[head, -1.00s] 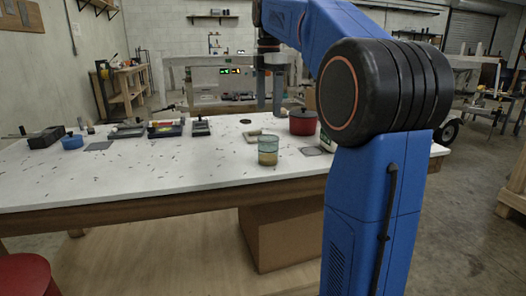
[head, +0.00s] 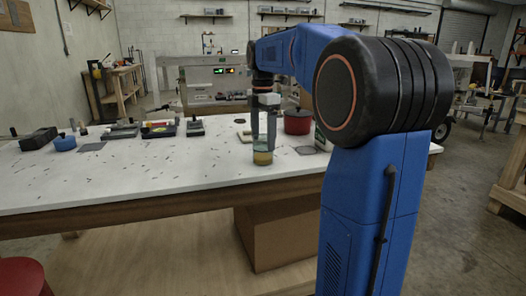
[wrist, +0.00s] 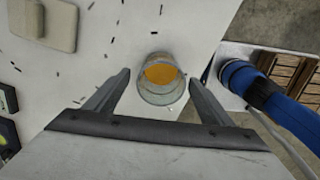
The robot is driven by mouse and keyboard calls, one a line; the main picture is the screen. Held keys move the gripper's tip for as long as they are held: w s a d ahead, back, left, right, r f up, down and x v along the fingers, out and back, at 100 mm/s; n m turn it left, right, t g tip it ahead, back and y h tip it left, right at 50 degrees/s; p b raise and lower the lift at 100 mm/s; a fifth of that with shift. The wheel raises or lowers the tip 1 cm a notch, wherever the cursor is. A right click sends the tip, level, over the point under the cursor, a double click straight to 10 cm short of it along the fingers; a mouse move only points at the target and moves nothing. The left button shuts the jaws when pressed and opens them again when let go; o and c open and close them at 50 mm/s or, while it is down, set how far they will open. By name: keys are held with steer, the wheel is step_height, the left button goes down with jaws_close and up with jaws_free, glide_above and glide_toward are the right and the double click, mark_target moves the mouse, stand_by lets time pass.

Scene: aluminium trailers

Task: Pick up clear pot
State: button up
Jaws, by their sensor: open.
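The clear pot (head: 262,156) is a see-through, greenish glass vessel with something amber at its bottom. It stands upright on the white table near the front edge. In the wrist view the pot (wrist: 161,79) lies just beyond and between the fingertips, seen from above at a slant. My gripper (wrist: 162,82) is open and empty, with one finger on each side of the pot and a gap to each. In the head view my gripper (head: 264,132) points down over the pot and partly hides its upper part.
A red lidded pot (head: 297,122) stands behind and right of the clear pot. A flat beige item (wrist: 44,22) lies on the table (head: 130,185). Several tools and a blue container (head: 64,143) are at the left.

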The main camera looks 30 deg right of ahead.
mark_target(264, 150)
steer(key=shift+s+d+f, duration=0.1)
steer(key=shift+f, duration=2.6)
steer(key=c, duration=1.2)
